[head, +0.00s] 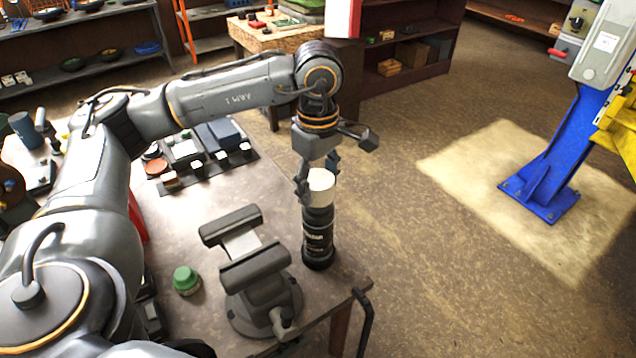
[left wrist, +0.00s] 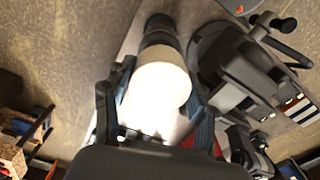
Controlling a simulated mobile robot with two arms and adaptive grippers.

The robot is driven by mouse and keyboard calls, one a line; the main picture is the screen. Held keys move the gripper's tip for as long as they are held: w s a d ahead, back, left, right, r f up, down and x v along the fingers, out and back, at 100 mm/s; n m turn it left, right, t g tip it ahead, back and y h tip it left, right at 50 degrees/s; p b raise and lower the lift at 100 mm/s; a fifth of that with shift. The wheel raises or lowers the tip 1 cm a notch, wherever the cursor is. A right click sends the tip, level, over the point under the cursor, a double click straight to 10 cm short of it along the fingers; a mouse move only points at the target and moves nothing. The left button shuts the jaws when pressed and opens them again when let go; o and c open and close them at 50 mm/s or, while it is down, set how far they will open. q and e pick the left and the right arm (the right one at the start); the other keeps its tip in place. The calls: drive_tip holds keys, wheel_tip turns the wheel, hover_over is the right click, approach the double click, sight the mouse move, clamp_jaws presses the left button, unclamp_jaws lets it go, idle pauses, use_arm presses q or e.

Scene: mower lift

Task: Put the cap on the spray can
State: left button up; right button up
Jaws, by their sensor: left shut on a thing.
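The spray can (head: 318,240) is black with pale lettering and stands upright near the right edge of the workbench (head: 180,225). The white cap (head: 320,187) is at the top of the can, in line with it. I cannot tell whether it is fully seated. My left gripper (head: 317,178) comes down from above and is shut on the cap. In the left wrist view the cap (left wrist: 163,82) is between the fingers, with the dark can (left wrist: 160,36) beyond it. My right gripper is not in view.
A grey bench vise (head: 258,268) stands close to the left of the can. A green-topped round thing (head: 186,280) is left of the vise. A dark mat (head: 205,165) with small parts lies farther back. Open floor is right of the bench, with a blue lift post (head: 555,165) beyond.

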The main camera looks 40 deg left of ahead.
sight(318, 179)
use_arm(q)
drive_tip(key=shift+r, duration=0.45)
idle(1.1)
drive_tip(key=o, duration=0.5)
drive_tip(key=shift+o, duration=0.2)
wheel_tip(318, 179, up, 11)
drive_tip(key=p, duration=0.6)
idle(0.7)
